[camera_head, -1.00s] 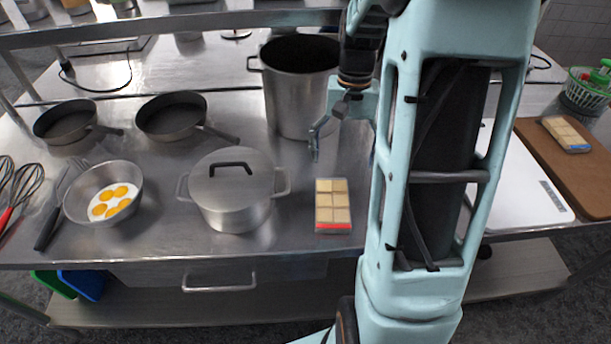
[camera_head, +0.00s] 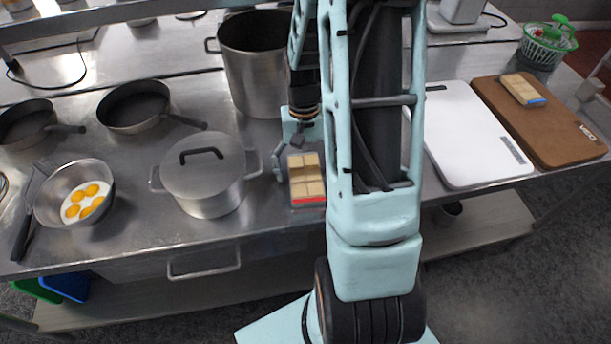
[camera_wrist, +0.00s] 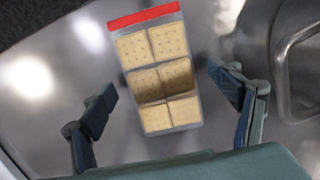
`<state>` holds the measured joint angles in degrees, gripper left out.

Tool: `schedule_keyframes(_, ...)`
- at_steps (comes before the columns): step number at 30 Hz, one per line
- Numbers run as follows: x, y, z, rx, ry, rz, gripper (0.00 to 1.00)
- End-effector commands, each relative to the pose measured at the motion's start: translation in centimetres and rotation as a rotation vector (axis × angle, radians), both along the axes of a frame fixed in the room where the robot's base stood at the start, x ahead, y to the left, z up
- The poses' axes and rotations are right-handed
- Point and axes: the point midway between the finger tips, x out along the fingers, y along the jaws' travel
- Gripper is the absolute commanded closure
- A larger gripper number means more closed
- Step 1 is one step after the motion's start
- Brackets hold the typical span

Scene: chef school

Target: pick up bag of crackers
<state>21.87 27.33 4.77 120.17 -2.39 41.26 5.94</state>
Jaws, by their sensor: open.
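A bag of crackers (camera_head: 305,178) with a red strip at its front end lies on the steel table, left of my arm. In the wrist view the crackers (camera_wrist: 164,79) show as pale squares in two columns, the red strip at the top. My gripper (camera_head: 293,160) is low at the bag's far end, and my arm hides part of its right side. In the wrist view my gripper (camera_wrist: 163,84) is open, one finger on each side of the bag, with gaps between fingers and bag. A second, similar pack (camera_head: 523,90) with a blue strip lies on the brown board.
A lidded pot (camera_head: 205,180) stands close left of the bag. A tall pot (camera_head: 258,75) stands behind. A white board (camera_head: 465,135) and a brown board (camera_head: 555,135) are at right.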

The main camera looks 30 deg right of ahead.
Motion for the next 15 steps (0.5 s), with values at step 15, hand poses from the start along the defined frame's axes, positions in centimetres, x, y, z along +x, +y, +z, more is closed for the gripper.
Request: schedule_keyframes(15,-0.03,0.01,-0.45,0.000,-0.001,0.000,0.42)
